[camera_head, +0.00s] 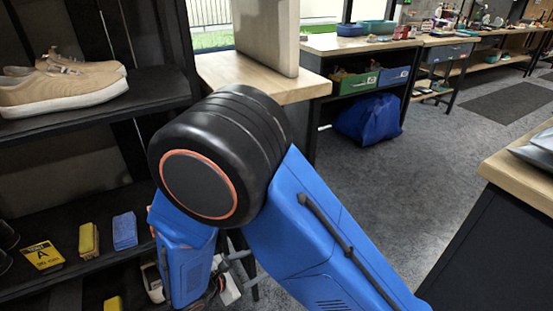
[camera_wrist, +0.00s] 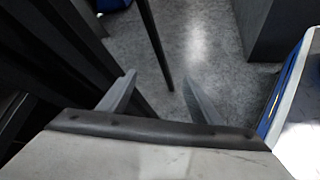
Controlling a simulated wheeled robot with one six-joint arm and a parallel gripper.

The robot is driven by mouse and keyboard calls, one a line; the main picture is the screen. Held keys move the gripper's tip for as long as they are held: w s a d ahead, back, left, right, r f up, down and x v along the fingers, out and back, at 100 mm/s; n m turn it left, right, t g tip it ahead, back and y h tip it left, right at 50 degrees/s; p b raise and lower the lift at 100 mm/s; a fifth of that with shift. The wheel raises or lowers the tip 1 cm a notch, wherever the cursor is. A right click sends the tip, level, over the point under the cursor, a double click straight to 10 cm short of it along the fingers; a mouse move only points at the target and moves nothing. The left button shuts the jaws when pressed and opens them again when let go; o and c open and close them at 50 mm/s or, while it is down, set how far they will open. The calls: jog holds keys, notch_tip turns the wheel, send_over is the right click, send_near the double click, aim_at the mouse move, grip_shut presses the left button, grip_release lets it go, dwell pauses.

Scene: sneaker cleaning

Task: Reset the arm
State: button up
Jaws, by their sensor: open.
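My gripper is open and empty in the wrist view (camera_wrist: 158,92), with its two grey fingers spread apart and grey floor showing between them. In the head view my blue arm fills the middle, with its large black joint in front. The gripper end is low in that view and mostly hidden behind the arm, beside the black shelf (camera_head: 145,88). A pair of tan sneakers (camera_head: 65,88) with pale soles stands on the upper shelf at the left, apart from my arm.
On the lower shelf lie a yellow block (camera_head: 88,241), a blue block (camera_head: 124,231) and a yellow card marked A (camera_head: 43,255). A wooden counter (camera_head: 318,87) stands behind my arm. A blue bag (camera_head: 369,119) sits on the floor. Grey floor (camera_head: 400,185) is clear at the right.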

jog(key=w+d+r+m+g+y, duration=0.1)
jog(key=d+r+m+g, duration=0.4)
jog(key=d+r, duration=0.5)
jog(key=w+d+r+m+g+y, duration=0.1)
jog(key=d+r+m+g, duration=0.1)
jog(key=d+r+m, duration=0.75)
jog(key=s+d+r+m+t+y, duration=0.1)
jog(key=s+d+r+m+y, duration=0.2)
jog(key=s+d, duration=0.4)
jog(key=s+d+r+m+t+y, duration=0.1)
jog(key=s+d+r+m+y, duration=0.2)
jog(key=d, duration=0.7)
jog(key=shift+s+r+m+t, duration=0.4)
jog(key=shift+s+r+m, duration=0.65)
jog(key=shift+s+r, duration=1.1)
jog(key=shift+w+r, duration=0.2)
jog(key=shift+w, duration=0.05)
